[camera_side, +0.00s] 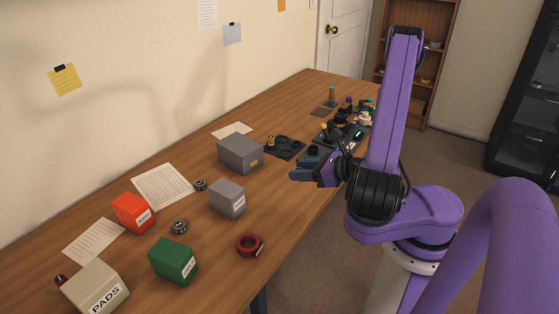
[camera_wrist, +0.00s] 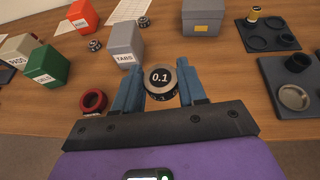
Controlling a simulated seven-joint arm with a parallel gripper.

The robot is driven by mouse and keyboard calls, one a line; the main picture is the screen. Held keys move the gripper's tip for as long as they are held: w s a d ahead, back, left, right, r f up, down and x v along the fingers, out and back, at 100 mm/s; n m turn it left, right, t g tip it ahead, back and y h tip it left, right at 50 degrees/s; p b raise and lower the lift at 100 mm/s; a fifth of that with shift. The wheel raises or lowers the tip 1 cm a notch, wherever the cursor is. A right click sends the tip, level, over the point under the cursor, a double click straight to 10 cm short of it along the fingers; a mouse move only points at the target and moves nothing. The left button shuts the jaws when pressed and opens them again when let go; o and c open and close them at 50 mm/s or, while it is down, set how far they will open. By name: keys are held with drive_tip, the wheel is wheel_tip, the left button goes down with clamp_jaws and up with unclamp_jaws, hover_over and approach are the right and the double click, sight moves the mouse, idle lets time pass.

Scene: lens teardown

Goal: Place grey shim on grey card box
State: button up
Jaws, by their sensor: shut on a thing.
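My gripper (camera_side: 303,175) is held above the table near its right edge, and its blue fingers (camera_wrist: 160,74) are shut on a round shim (camera_wrist: 160,82). In the side view I cannot make the shim out between the fingers. The grey card box (camera_side: 227,198) with a white label stands upright on the table, left of and below my gripper in that view. In the wrist view this box (camera_wrist: 126,42) reads "TABS" and stands beyond the left finger, apart from the shim.
A larger grey lidded box (camera_side: 240,153) stands behind the card box. Red (camera_side: 133,212), green (camera_side: 173,261) and off-white (camera_side: 96,288) boxes stand to the left. A red ring (camera_side: 249,245) lies near the front edge. Dark trays (camera_wrist: 297,82) lie to the right in the wrist view.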

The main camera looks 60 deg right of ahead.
drive_tip(key=w+d+r+n+y, duration=0.1)
drive_tip(key=w+d+r, duration=0.25)
drive_tip(key=w, duration=0.45)
drive_tip(key=w+d+r+n+y, duration=0.1)
drive_tip(key=w+d+r, duration=0.1)
drive_tip(key=w+r, duration=0.45)
hover_over(242, 144)
drive_tip(key=f, duration=1.1)
drive_tip(key=shift+s+a, duration=0.15)
drive_tip(key=shift+s, duration=0.25)
drive_tip(key=shift+w+f, duration=0.3)
drive_tip(key=shift+f, duration=1.6)
drive_tip(key=shift+f, duration=0.1)
drive_tip(key=o, duration=1)
drive_tip(key=shift+o, duration=0.2)
